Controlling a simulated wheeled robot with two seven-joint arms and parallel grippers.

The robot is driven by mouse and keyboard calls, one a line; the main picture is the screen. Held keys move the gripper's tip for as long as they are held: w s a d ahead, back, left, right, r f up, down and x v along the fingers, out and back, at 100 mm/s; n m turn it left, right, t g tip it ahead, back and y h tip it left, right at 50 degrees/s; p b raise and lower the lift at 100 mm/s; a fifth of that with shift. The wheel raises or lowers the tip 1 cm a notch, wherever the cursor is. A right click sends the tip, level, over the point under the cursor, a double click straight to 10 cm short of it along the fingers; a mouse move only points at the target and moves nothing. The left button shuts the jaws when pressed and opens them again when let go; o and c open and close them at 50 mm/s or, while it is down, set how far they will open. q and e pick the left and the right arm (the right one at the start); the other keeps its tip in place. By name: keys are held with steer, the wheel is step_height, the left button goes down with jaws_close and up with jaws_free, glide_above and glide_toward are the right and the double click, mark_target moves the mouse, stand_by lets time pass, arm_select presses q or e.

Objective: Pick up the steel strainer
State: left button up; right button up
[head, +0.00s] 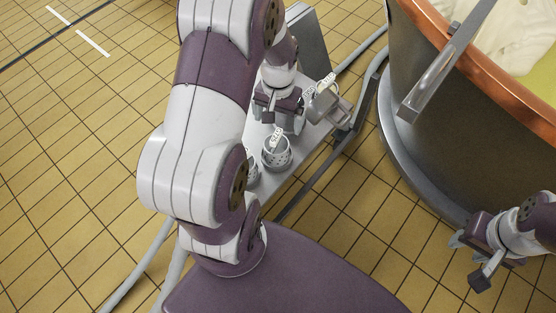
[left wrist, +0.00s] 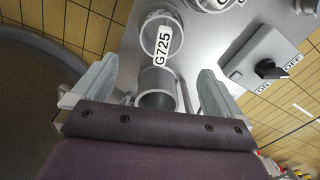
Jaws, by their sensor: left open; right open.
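I cannot tell for sure which thing is the steel strainer. A grey pot with holes in its side (head: 277,157) stands upright on the grey bench, with a white tag rising from it. In the left wrist view a round grey cup (left wrist: 160,36) carries a white tag reading G725. A darker round piece (left wrist: 157,99) lies between the fingers of my left gripper (left wrist: 157,92), with gaps beside it. In the head view my left gripper (head: 278,104) is open above the bench, behind the pot. My right gripper (head: 471,262) is open and empty near the vat.
The grey bench (left wrist: 134,32) bears a switch box (left wrist: 266,60) with a black knob and ON and OFF labels. Another pot (head: 252,172) is mostly hidden by my left arm. A large copper-rimmed vat (head: 430,125) stands right. Tiled floor is open left.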

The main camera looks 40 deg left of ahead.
mark_target(278, 132)
arm_select(q)
step_height(278, 132, down, 5)
steer(key=shift+f+b, duration=0.15)
steer(key=shift+b, duration=0.5)
steer(key=f+b, duration=0.1)
steer(key=f, duration=0.1)
steer(key=s+f+b, duration=0.1)
steer(key=f, duration=0.1)
steer(key=shift+f, duration=0.4)
steer(key=shift+f+b, duration=0.35)
steer(key=shift+r, duration=0.1)
steer(key=c, duration=1.1)
step_height(278, 132, up, 10)
steer(key=p, duration=0.4)
steer(key=shift+c, duration=0.3)
step_height(278, 132, up, 11)
steer(key=p, duration=1.1)
steer(key=shift+f, duration=0.2)
